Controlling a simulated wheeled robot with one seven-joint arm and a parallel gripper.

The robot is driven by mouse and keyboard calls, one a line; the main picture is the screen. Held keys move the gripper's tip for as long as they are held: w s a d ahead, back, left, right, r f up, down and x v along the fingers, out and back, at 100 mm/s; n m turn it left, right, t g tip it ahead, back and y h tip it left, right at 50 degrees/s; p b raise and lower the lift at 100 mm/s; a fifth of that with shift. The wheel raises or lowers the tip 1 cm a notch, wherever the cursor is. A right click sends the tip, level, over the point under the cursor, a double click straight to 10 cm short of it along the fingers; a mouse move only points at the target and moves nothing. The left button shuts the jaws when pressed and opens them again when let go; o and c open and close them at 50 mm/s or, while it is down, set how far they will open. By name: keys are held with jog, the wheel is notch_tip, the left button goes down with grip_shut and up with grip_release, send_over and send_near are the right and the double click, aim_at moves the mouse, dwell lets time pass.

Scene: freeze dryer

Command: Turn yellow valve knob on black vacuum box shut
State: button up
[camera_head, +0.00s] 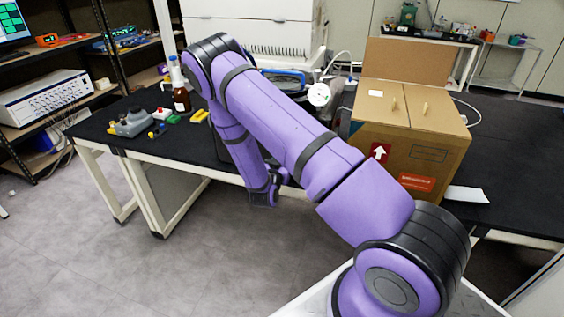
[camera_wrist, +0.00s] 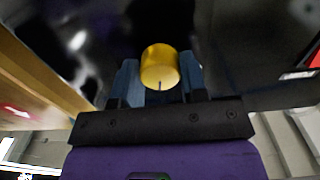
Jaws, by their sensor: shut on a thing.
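The yellow valve knob (camera_wrist: 159,66) shows in the wrist view at the upper middle, a gold cylinder with a small dark mark on its lower edge. My gripper (camera_wrist: 160,82) has its two blue-grey fingers on either side of the knob and is shut on it. The black vacuum box (camera_wrist: 230,50) fills the dark background around the knob in the wrist view. In the head view my purple arm hides the knob, the gripper's fingers and most of the box.
A cardboard box (camera_head: 415,135) stands on the black table (camera_head: 520,130) right of my arm. The floor (camera_head: 130,265) in front is clear.

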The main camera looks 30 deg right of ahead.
jog(key=shift+n, duration=0.9)
jog(key=o, duration=0.9)
jog(key=v, duration=1.1)
jog(key=shift+w, duration=0.1)
